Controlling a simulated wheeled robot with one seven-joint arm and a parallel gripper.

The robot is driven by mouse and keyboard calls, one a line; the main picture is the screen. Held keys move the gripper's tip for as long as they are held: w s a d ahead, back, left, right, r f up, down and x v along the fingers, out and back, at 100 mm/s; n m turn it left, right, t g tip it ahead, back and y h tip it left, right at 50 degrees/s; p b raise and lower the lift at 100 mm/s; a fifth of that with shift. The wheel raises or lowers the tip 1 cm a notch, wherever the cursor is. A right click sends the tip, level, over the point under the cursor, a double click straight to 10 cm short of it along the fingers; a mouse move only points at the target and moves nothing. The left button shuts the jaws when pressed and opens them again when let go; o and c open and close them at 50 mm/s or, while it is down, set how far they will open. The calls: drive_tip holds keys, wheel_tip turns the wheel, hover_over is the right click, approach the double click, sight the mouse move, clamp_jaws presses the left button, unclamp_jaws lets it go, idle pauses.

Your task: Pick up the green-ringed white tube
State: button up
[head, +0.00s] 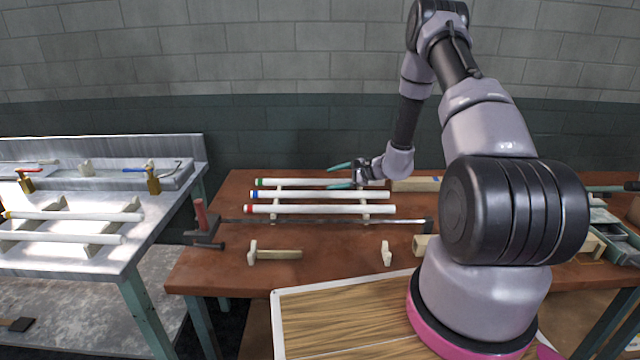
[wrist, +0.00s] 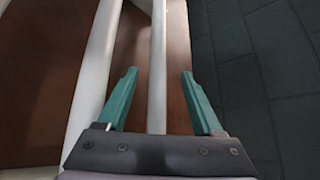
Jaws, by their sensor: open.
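The green-ringed white tube (head: 300,182) lies level across wooden supports at the back of the brown table, its green ring at the left end. My gripper (head: 340,177) is open at the tube's right part, in the head view with one teal finger behind it and one near its front side. In the wrist view, a white tube (wrist: 158,50) runs between the spread fingers of my gripper (wrist: 160,90), with space on both sides. No ring shows there. Whether the fingertips reach down beside the tube is hard to tell.
A blue-ringed tube (head: 310,195) and a red-ringed tube (head: 310,209) lie parallel in front. A long metal bar (head: 320,222) lies nearer. A wooden block (head: 415,184) sits right of the green-ringed tube. A metal side table (head: 90,262) stands at left.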

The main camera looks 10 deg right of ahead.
sight(325, 181)
drive_tip(key=x, duration=0.3)
drive_tip(key=shift+a+f, duration=0.2)
drive_tip(key=shift+f, duration=0.05)
clamp_jaws()
drive_tip(key=shift+r, duration=0.1)
